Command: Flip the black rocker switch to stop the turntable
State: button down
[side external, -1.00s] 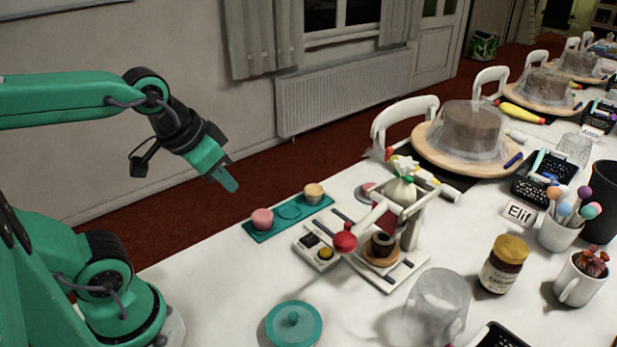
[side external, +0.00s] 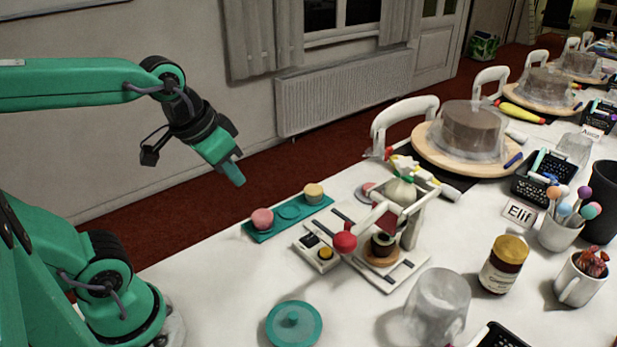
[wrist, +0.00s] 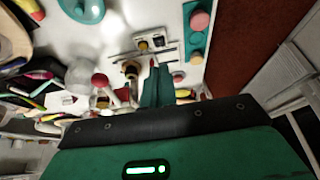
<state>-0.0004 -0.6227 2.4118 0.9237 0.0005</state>
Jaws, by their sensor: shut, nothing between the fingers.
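The black rocker switch (side external: 309,240) sits on a small white control box, beside a yellow button (side external: 325,253). The box (side external: 306,254) is at the left end of the white frame. A small wooden turntable (side external: 381,256) with a dark little cake (side external: 383,243) stands on that frame, under a piping bag (side external: 398,192). My gripper (side external: 238,180) is shut and empty, in the air above and to the left of the switch, apart from it. In the wrist view my gripper (wrist: 154,66) points toward the frame, and the control box (wrist: 149,40) lies beyond the fingertips.
A teal tray (side external: 290,212) with pink and cream cakes lies between my gripper and the box. A red knob (side external: 344,241) stands close to the box's right. A teal lid (side external: 293,325), a clear jar (side external: 438,305) and a brown jar (side external: 503,264) stand nearer the front.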

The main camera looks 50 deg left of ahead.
jog(key=w+f+g, duration=0.1)
jog(key=w+g, duration=0.1)
jog(key=w, duration=0.6)
jog(key=g, duration=0.3)
send_over(310, 239)
jog(key=a, duration=0.2)
notch_tip(310, 239, down, 6)
jog(key=shift+w+f, duration=0.2)
jog(key=shift+w, duration=0.25)
jog(key=shift+w+f, duration=0.2)
jog(key=shift+w, duration=0.25)
jog(key=shift+f, duration=0.1)
notch_tip(310, 239, down, 14)
jog(key=shift+r, duration=0.1)
